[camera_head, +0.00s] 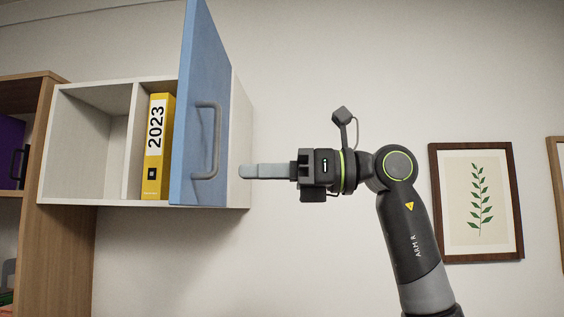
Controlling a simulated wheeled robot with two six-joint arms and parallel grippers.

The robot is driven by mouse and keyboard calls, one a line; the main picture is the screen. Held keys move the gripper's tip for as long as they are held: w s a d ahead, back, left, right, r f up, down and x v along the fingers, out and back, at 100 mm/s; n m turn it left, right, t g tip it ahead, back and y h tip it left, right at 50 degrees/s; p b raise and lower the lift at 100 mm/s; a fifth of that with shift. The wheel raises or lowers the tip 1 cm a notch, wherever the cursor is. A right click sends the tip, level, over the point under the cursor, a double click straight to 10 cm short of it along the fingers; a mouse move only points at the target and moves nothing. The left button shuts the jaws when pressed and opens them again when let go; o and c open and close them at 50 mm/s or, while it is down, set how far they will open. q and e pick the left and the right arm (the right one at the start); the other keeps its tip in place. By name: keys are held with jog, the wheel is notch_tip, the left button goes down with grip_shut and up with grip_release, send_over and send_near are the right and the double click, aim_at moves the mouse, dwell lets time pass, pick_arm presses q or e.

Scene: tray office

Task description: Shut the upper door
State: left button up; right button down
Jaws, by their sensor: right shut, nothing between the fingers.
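The upper door (203,80) is a blue panel on a white wall cabinet (100,84). It stands open, swung out from the cabinet's right side, with its front face toward the right. A grey bar handle (215,140) is on that face. My right gripper (243,171) is shut and empty, its fingers pointing left. My left gripper is not in view.
A yellow binder marked 2023 (158,145) stands in the cabinet's right compartment; the left compartment looks empty. A wooden shelf unit (60,230) stands at the left. A framed leaf picture (477,200) hangs on the wall at the right. The wall below the cabinet is clear.

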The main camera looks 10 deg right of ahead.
aim_at(186, 172)
jog(key=p+x, duration=0.2)
jog(key=x, duration=0.4)
jog(key=shift+a+r, duration=0.15)
jog(key=shift+a, duration=0.1)
jog(key=shift+w+a+p, duration=0.25)
jog(key=shift+a+p, duration=0.25)
jog(key=shift+a, duration=0.15)
